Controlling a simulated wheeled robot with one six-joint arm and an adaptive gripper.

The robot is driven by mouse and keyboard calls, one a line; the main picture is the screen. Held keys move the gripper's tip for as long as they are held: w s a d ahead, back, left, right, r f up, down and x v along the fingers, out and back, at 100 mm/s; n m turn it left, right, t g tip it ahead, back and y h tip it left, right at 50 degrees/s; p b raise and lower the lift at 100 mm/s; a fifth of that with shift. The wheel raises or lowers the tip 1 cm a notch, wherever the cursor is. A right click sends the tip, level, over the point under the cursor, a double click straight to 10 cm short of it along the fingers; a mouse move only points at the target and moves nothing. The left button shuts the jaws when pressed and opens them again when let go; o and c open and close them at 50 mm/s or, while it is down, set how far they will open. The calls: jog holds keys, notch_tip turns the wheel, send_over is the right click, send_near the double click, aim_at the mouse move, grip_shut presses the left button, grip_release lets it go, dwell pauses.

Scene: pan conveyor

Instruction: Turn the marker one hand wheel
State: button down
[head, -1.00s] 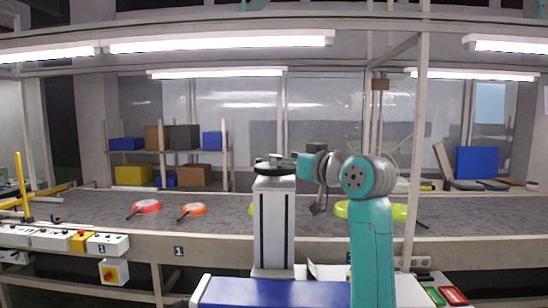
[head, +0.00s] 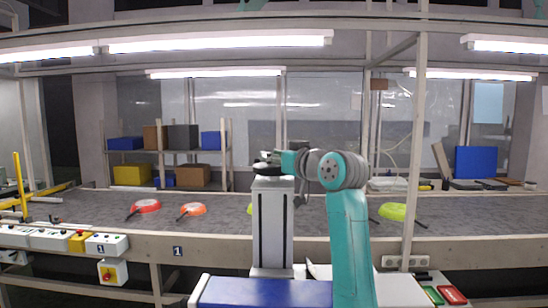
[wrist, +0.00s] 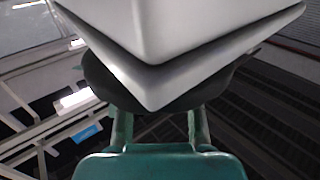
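A plate with the number 1 (head: 178,251) is on the front rail of the conveyor, left of centre in the head view. I cannot make out a hand wheel in either view. My gripper (head: 266,166) is dark and small in the head view, at the top of the white column. Its fingers cannot be told apart there. In the wrist view a large pale block fills the top centre, close to the camera, and hides most of a dark part behind it. Whether the gripper is open or shut does not show.
The conveyor belt (head: 330,223) carries a red pan (head: 146,205), an orange pan (head: 193,208) and a lime pan (head: 393,211). Control boxes (head: 106,244) stand at the left front; a yellow switch box (head: 112,271) hangs below. A frame post (head: 413,150) rises right of my arm.

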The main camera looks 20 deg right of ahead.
jog(key=shift+a+m+h, duration=0.1)
jog(key=shift+m+h, duration=0.3)
jog(key=shift+h, duration=0.2)
jog(key=m+t+h, duration=0.1)
jog(key=m+h, duration=0.2)
jog(key=h, duration=0.1)
jog(key=shift+a+h, duration=0.1)
jog(key=shift+h, duration=0.2)
jog(key=m+h, duration=0.2)
jog(key=h, duration=0.1)
jog(key=m+g+h, duration=0.1)
jog(key=m+h, duration=0.1)
jog(key=h, duration=0.2)
jog(key=shift+r+m, duration=0.1)
jog(key=shift+m, duration=0.2)
jog(key=m+g+h, duration=0.2)
jog(key=h, duration=0.1)
jog(key=m+g+h, duration=0.2)
jog(key=m+h, duration=0.1)
jog(key=h, duration=0.1)
jog(key=shift+g, duration=0.4)
jog(key=shift+d+m+g+h, duration=0.2)
jog(key=shift+m+g+h, duration=1.4)
jog(key=shift+m+g, duration=0.7)
jog(key=shift+g, duration=0.5)
jog(key=c, duration=0.8)
grip_release()
jog(key=shift+o, duration=0.2)
